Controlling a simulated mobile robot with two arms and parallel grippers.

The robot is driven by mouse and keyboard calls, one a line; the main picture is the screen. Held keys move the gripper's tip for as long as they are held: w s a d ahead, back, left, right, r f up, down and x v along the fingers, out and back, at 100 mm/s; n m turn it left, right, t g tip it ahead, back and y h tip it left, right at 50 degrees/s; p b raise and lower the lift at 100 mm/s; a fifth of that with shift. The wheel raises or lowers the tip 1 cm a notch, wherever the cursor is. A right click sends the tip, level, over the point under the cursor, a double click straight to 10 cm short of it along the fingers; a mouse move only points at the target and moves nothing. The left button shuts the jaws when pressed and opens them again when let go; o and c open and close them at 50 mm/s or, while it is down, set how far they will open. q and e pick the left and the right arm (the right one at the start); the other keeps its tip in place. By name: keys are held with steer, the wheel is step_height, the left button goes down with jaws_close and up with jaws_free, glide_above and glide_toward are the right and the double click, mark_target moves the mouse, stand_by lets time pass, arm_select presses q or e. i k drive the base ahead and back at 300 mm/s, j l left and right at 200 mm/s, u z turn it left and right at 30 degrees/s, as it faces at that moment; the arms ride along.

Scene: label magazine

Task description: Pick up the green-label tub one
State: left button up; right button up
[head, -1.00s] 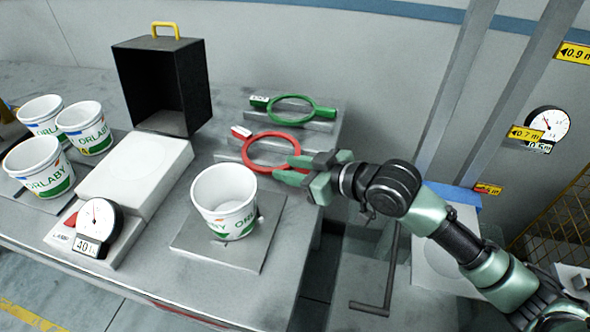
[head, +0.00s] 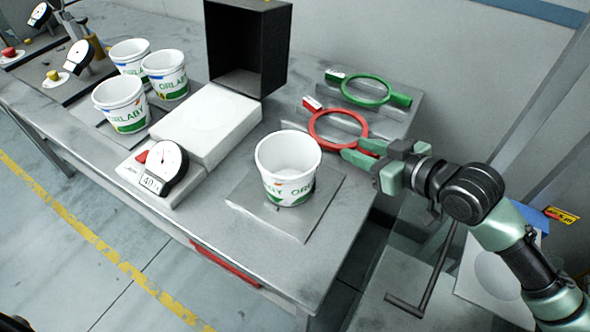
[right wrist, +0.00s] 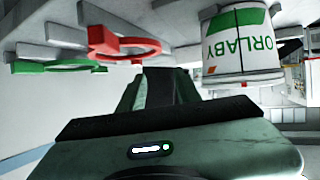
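A white tub (head: 288,170) with green ORLABY lettering stands upright and open-topped on a grey plate (head: 318,207) near the table's front right. Three similar tubs stand at the left: a front one (head: 120,107), a back one (head: 128,58) and a right one (head: 166,76). I cannot tell which is tub one. My right gripper (head: 352,151) is open, its two fingers apart, right of the plate tub and close to the red ring (head: 338,131). In the right wrist view a tub (right wrist: 238,50) appears upside down, right of the gripper. My left gripper is out of view.
A black open box (head: 247,52) stands behind a white block (head: 207,122) with a dial gauge (head: 165,166). A green ring (head: 365,90) lies behind the red ring. The table's front edge is clear.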

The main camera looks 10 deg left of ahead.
mark_target(288, 161)
steer(key=l+u, duration=0.35)
steer(key=k+l+u, duration=0.2)
steer(key=l+u, duration=0.15)
steer(key=k+l+u, duration=0.15)
steer(key=l+u, duration=0.2)
